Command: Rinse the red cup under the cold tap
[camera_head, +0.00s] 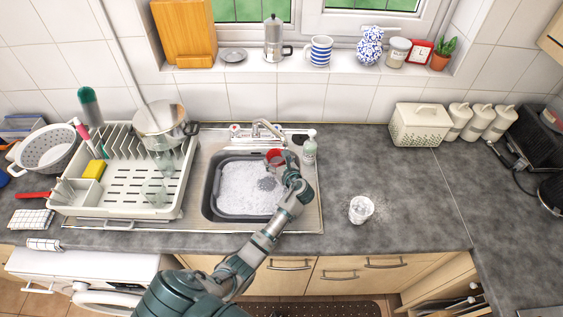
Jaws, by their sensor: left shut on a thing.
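The red cup (273,157) is at the back right of the sink, just in front of and below the tap (266,129). My left gripper (281,162) is shut on the cup from its right side and hides part of it. The cup is over the foamy water (243,186) in the grey basin (214,205). I cannot tell whether water is running from the tap. My right gripper is not in view.
A green-and-white bottle (309,150) stands close to the right of my gripper. A dish rack (118,208) with a pot (162,124) and glasses is on the left. A whitish, foamy cup (361,209) stands on the right counter, with clear room around it.

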